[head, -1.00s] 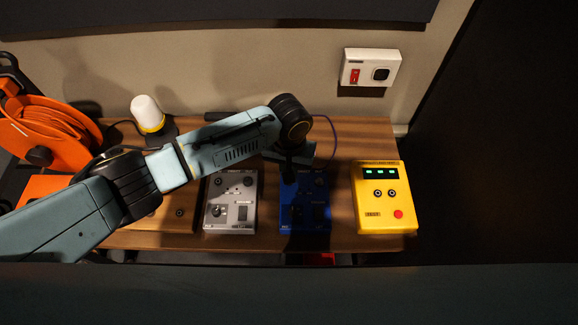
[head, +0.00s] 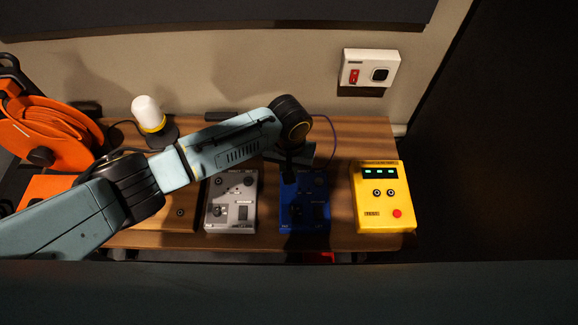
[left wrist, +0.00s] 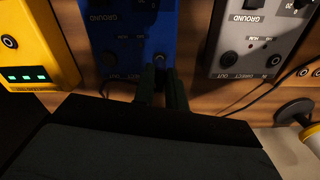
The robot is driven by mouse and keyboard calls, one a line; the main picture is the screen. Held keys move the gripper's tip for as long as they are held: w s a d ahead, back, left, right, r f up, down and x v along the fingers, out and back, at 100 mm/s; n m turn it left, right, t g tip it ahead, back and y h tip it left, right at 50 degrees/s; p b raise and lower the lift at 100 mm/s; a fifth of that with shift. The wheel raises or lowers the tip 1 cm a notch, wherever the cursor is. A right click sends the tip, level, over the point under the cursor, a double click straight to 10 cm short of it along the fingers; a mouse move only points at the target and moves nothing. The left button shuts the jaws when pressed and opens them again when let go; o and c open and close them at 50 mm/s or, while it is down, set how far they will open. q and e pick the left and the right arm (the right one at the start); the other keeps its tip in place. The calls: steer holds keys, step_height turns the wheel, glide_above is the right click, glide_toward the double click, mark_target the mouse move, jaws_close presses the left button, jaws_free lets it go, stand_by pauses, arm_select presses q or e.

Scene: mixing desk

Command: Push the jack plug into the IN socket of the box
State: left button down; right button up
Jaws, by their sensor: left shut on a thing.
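The blue box (head: 303,207) stands on the wooden desk between a grey box and a yellow one. In the left wrist view the blue box (left wrist: 125,35) shows a small round socket (left wrist: 160,58) on its near right, by my fingertips. My left gripper (left wrist: 164,73) is shut, its dark fingers pointing at that socket. The jack plug is hidden between the fingers, so I cannot tell how deep it sits. In the head view a thin purple cable (head: 335,136) loops beside my left wrist. My right gripper is not in view.
The grey box (head: 231,204) and the yellow box (head: 384,208) flank the blue box closely. A white-topped lamp (head: 147,113) and an orange cable reel (head: 40,135) stand to the left. A white wall unit (head: 370,68) hangs behind the desk (head: 340,235).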

arm_select(q)
steer(key=shift+f+b, duration=0.35)
steer(key=shift+f, duration=0.3)
steer(key=c, duration=1.3)
jaws_free()
steer(key=shift+c, duration=0.2)
step_height(320, 180, up, 14)
steer(key=shift+f, duration=0.25)
